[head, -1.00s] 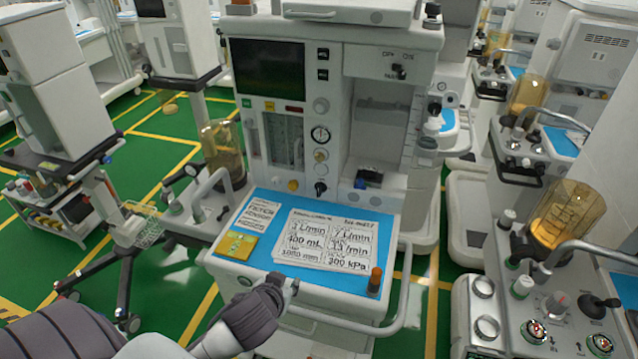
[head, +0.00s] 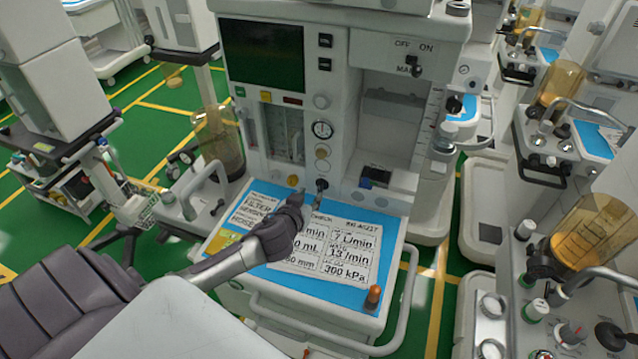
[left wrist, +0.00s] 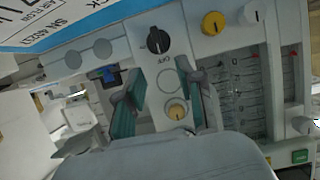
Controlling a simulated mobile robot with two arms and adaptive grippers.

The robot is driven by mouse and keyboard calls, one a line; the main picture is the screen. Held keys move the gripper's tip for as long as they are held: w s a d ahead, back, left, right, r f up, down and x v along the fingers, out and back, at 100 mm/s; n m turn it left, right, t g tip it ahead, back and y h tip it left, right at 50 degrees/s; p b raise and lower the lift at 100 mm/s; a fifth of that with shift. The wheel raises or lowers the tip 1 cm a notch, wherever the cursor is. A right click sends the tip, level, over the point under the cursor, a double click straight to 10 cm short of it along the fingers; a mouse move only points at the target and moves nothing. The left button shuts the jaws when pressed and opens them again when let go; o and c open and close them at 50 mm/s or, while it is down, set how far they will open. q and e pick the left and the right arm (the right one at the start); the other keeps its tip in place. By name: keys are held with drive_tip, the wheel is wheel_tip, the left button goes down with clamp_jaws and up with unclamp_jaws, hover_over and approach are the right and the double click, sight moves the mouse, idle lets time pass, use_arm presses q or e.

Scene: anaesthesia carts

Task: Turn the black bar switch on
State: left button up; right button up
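A black bar knob (head: 321,185) sits low on the front panel of the anaesthesia machine, above the blue worktop. In the left wrist view this knob (left wrist: 158,40) shows with an OFF label beside it, just beyond my fingertips. Another black switch (head: 415,68), marked OFF, ON and MAN, is higher on the right of the machine. My left gripper (head: 307,190) is in front of the panel, close to the low knob. In the left wrist view the left gripper (left wrist: 166,88) is open, with its teal-padded fingers apart and nothing between them. My right gripper is not in view.
A card of settings (head: 345,255) lies on the blue worktop (head: 393,232) under my left arm. An orange-topped item (head: 373,296) stands at its front right corner. A yellow knob (left wrist: 213,23) and a brass knob (left wrist: 176,110) are close to my fingers.

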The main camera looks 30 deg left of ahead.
sight(319, 186)
use_arm(q)
drive_tip(key=x, duration=0.7)
drive_tip(key=shift+w+a+p, duration=0.1)
drive_tip(key=shift+w+p, duration=0.05)
drive_tip(key=shift+p, duration=0.15)
drive_tip(key=shift+w+f, duration=0.25)
drive_tip(key=shift+w, duration=0.2)
drive_tip(key=shift+a, duration=0.1)
drive_tip(key=c, duration=0.6)
clamp_jaws()
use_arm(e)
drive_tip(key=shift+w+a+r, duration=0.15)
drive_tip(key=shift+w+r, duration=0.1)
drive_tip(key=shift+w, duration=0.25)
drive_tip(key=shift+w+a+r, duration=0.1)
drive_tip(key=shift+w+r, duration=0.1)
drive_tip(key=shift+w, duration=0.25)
